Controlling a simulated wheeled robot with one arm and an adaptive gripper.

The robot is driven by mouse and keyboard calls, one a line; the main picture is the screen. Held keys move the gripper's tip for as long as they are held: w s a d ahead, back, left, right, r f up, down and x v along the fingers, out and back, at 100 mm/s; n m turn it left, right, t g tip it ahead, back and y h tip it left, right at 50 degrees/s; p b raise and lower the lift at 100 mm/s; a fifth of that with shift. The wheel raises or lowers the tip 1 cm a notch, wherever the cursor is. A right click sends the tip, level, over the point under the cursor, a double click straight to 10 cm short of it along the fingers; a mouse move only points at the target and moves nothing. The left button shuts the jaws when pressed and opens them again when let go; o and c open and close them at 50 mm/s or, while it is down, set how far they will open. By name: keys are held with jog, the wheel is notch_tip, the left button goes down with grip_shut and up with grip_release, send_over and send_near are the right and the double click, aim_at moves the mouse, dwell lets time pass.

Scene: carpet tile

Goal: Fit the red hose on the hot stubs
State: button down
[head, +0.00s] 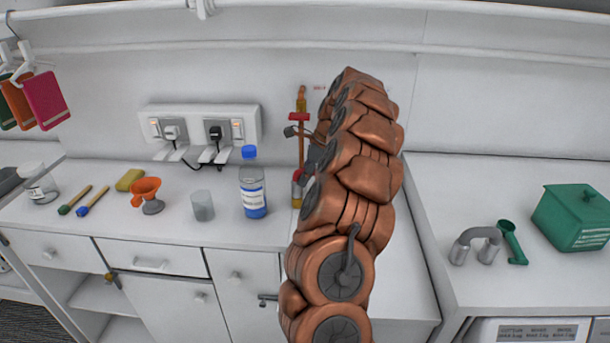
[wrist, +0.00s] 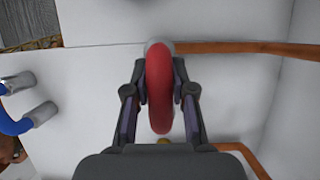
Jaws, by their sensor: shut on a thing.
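In the wrist view, the red hose (wrist: 159,112) is a curved piece between the fingers of my gripper (wrist: 160,84), which is shut on it. A grey round end (wrist: 154,47) shows at the hose's far side, beside a copper pipe (wrist: 240,47). I cannot tell whether it is a stub or the hose's own end, or whether the hose is seated. In the head view, my arm hides much of the work area. A vertical copper pipe (head: 301,100) with a red part (head: 299,117) stands by the wall, just left of my arm. The hot stubs are not clearly visible.
A wall socket (head: 200,115) is behind. A blue hose (wrist: 14,125) shows in the wrist view.

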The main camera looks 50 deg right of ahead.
jog(key=shift+f, duration=0.1)
jog(key=c, duration=0.9)
grip_release()
jog(key=shift+v, duration=5.95)
jog(key=shift+s, duration=0.1)
